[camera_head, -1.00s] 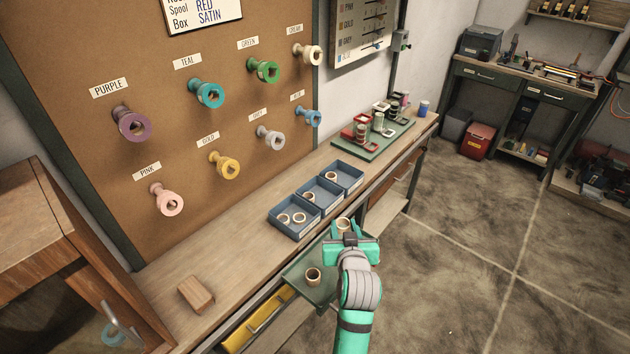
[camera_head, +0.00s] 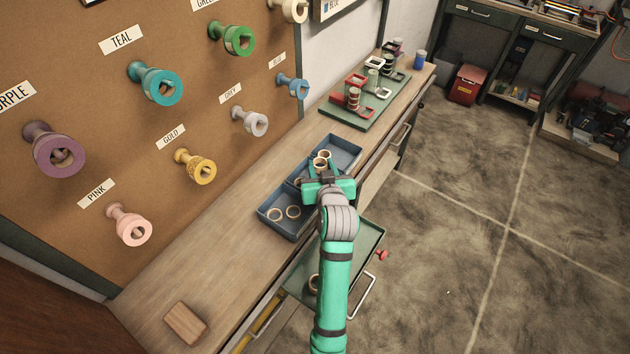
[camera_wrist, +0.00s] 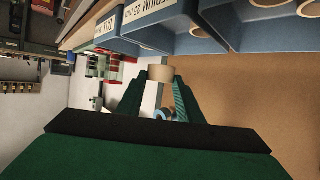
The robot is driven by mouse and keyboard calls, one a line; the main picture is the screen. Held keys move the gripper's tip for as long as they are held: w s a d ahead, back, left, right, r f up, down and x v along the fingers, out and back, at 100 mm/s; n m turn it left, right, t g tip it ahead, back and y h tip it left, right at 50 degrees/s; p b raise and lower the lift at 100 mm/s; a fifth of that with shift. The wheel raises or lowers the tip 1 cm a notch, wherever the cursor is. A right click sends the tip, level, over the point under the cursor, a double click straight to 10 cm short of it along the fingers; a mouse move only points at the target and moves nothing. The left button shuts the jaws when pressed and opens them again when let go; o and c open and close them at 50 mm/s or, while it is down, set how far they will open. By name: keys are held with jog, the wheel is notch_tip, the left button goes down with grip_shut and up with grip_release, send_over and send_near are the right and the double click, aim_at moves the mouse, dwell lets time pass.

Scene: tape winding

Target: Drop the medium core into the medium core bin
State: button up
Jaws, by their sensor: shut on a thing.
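My gripper (camera_head: 322,170) is shut on a tan ring-shaped core (camera_wrist: 160,73), which shows between the fingertips in the wrist view. In the head view the held core (camera_head: 320,163) is over the row of blue bins, clear of the bench. The medium core bin (camera_wrist: 150,12) carries a "MEDIUM 25 mm" label in the wrist view, where the picture is upside down. It is the middle bin, and my gripper hides most of it in the head view. The exact height of the core above the bins cannot be told.
The near bin (camera_head: 262,216) holds two cores. The far bin (camera_head: 347,153), labelled TALL in the wrist view, has a core (camera_head: 325,154) showing. A green tray (camera_head: 360,240) with another core (camera_head: 314,283) is below the bench. A winding board (camera_head: 350,118) stands beyond the bins.

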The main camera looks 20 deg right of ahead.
jog(key=shift+s+f, duration=0.1)
jog(key=shift+f, duration=1.9)
jog(key=o, duration=1.1)
jog(key=shift+c, duration=0.2)
jog(key=v, duration=1)
jog(key=shift+s+r, duration=0.2)
jog(key=shift+s, duration=0.2)
